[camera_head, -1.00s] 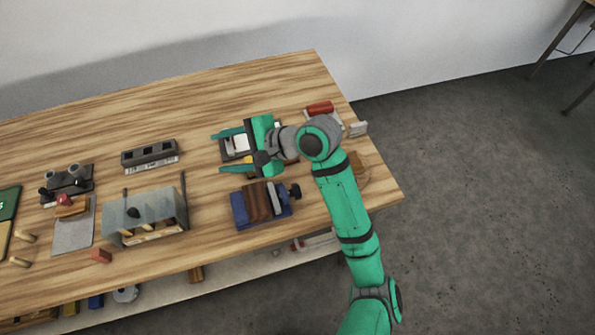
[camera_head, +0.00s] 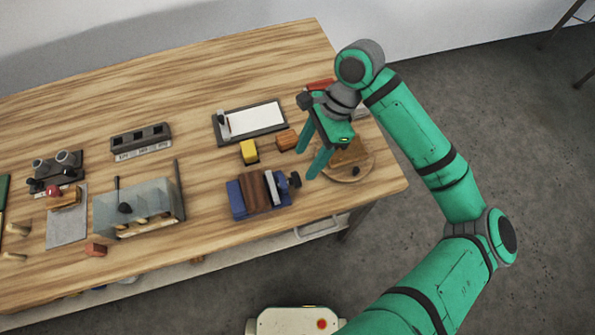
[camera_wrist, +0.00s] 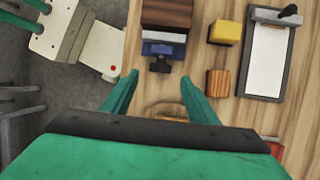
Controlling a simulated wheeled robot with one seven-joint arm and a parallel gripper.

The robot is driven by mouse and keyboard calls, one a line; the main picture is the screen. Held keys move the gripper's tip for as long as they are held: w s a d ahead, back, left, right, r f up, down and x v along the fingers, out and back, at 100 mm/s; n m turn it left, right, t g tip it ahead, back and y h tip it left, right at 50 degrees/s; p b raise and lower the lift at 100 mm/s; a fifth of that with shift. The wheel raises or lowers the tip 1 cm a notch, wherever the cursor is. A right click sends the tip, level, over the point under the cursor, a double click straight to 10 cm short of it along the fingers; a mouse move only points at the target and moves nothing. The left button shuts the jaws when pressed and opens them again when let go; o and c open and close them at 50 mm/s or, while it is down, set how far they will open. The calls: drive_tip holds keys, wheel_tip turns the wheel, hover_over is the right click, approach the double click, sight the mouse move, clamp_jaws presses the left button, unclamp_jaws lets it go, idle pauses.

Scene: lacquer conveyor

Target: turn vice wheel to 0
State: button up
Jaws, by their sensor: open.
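The vice (camera_head: 258,193) has a blue body with brown wooden blocks and a pale jaw, and stands near the table's front edge. Its dark wheel (camera_head: 294,180) is on the right side. In the wrist view the vice (camera_wrist: 165,35) is at top centre, with the wheel (camera_wrist: 160,65) at its lower end, facing me. My gripper (camera_head: 308,162) is open and empty, pointing down just right of and behind the wheel. In the wrist view its two green fingers (camera_wrist: 157,82) are spread to either side of the wheel, apart from it. I cannot read any wheel marking.
A yellow block (camera_head: 249,152) and an orange-brown block (camera_head: 287,140) lie behind the vice. A clipboard-like tray (camera_head: 250,122) is farther back. A round wooden board (camera_head: 358,172) is right of my gripper. A clear box (camera_head: 140,210) stands left of the vice.

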sight(297, 175)
drive_tip(key=x, duration=0.8)
drive_tip(key=shift+r, duration=0.1)
drive_tip(key=c, duration=1)
